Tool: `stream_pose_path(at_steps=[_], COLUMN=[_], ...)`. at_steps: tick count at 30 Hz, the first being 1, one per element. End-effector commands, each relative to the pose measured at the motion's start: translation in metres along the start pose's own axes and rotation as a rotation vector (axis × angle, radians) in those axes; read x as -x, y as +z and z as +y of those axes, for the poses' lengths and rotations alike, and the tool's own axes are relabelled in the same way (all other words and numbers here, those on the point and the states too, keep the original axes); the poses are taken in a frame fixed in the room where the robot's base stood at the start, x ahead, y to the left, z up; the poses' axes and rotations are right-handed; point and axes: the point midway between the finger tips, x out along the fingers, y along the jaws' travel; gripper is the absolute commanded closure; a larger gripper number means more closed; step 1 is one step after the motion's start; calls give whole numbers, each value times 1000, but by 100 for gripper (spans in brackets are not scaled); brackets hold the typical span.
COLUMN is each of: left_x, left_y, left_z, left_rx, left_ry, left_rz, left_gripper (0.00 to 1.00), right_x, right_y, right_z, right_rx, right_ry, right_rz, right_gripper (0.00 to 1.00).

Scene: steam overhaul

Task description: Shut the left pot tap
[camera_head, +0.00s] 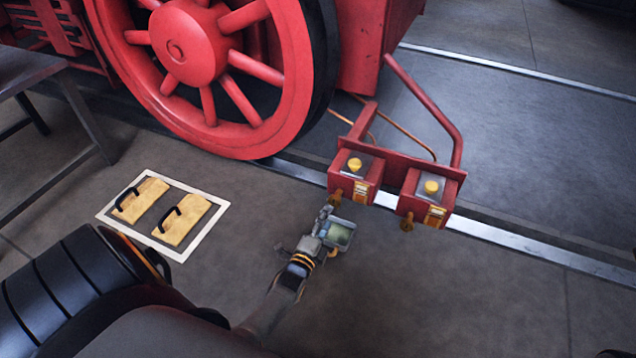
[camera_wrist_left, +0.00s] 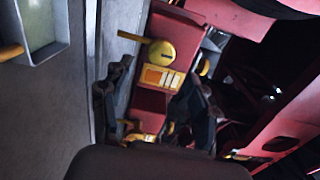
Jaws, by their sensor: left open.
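Two red pots hang on a red bracket, each with a yellow cap on top and a brass tap low on its front. My left gripper (camera_head: 324,216) is open just in front of and below that tap. In the wrist view, my left gripper's fingers (camera_wrist_left: 155,105) stand apart on both sides of a red pot with an orange label (camera_wrist_left: 160,78). A round yellow part with a short lever (camera_wrist_left: 161,53) sits beyond the fingers. Contact cannot be told. My right gripper is not in view.
The right pot (camera_head: 420,201) stands close beside the left one. Two yellow pads with black handles (camera_head: 160,214) lie in a white floor frame. Open floor lies at the lower right.

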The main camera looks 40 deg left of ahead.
Motion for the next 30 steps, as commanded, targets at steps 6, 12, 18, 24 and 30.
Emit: stream_pose_path(at_steps=[6, 12, 18, 24, 30], left_x=[42, 58, 60, 60, 59], left_y=[0, 0, 0, 0, -1], left_z=[1, 0, 0, 0, -2], left_rx=[-1, -1, -1, -1, 2], left_ry=[3, 2, 1, 1, -2], left_rz=[0, 0, 0, 0, 2], left_gripper=[40, 40, 40, 40, 40], right_x=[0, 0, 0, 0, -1], right_y=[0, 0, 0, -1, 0], right_z=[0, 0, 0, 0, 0], right_rx=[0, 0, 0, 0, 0], right_ry=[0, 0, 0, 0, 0], right_rz=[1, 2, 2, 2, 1], right_gripper=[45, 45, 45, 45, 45])
